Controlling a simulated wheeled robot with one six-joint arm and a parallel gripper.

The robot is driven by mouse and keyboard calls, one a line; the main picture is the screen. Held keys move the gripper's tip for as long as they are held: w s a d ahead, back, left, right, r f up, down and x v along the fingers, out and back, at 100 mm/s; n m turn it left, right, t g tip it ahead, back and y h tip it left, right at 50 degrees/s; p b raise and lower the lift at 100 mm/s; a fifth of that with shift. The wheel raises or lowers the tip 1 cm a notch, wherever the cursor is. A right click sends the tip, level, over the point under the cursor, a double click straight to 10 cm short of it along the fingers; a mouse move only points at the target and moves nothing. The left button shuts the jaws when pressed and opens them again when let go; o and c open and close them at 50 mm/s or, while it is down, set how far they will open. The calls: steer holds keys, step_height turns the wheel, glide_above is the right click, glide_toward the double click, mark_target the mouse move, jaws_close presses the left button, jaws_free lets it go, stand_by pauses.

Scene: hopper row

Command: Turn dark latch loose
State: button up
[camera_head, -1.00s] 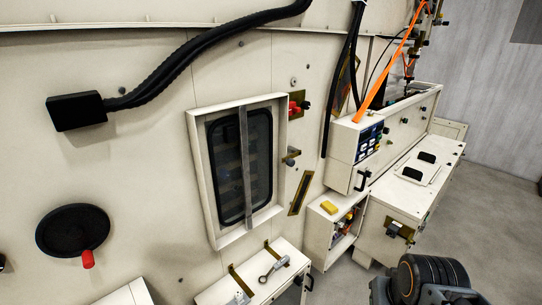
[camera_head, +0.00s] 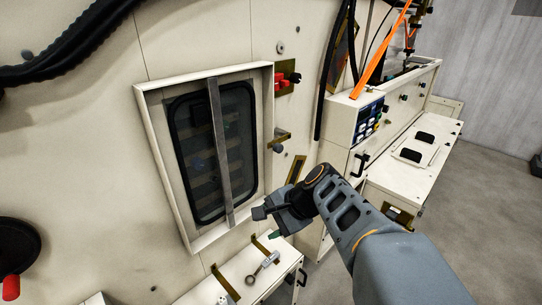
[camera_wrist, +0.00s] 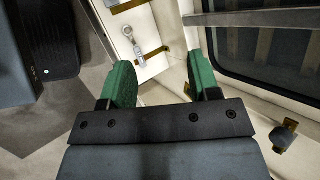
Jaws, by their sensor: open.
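A dark latch (camera_head: 280,141) on a brass mount sits on the cream wall just right of the framed window. It also shows at the lower right in the wrist view (camera_wrist: 284,135). My gripper (camera_wrist: 162,78) has two green fingers spread apart with nothing between them. In the head view the gripper is below the latch, near the window's lower right corner, and clear of the latch. The window (camera_head: 214,150) has a dark pane, a cream frame and a grey vertical bar across it.
A white ledge (camera_head: 238,283) with brass strips and a metal ring-ended piece (camera_head: 262,268) lies below the window. Red knobs (camera_head: 288,80) sit above the latch. A control box (camera_head: 343,125) and long cabinet stand right. Grey floor (camera_head: 490,190) is open at far right.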

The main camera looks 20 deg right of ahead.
steer(key=w+d+r+m+t+y+b, duration=0.25)
steer(key=w+d+m+t, duration=0.45)
steer(key=m, duration=0.4)
steer(key=m+t+h+b, duration=0.2)
steer(key=m+t, duration=0.2)
steer(key=m, duration=0.3)
glide_toward(281, 149)
steer(key=x, duration=1.1)
steer(key=shift+w+p, duration=0.1)
steer(key=shift+p, duration=0.25)
steer(key=shift+c, duration=0.3)
jaws_close()
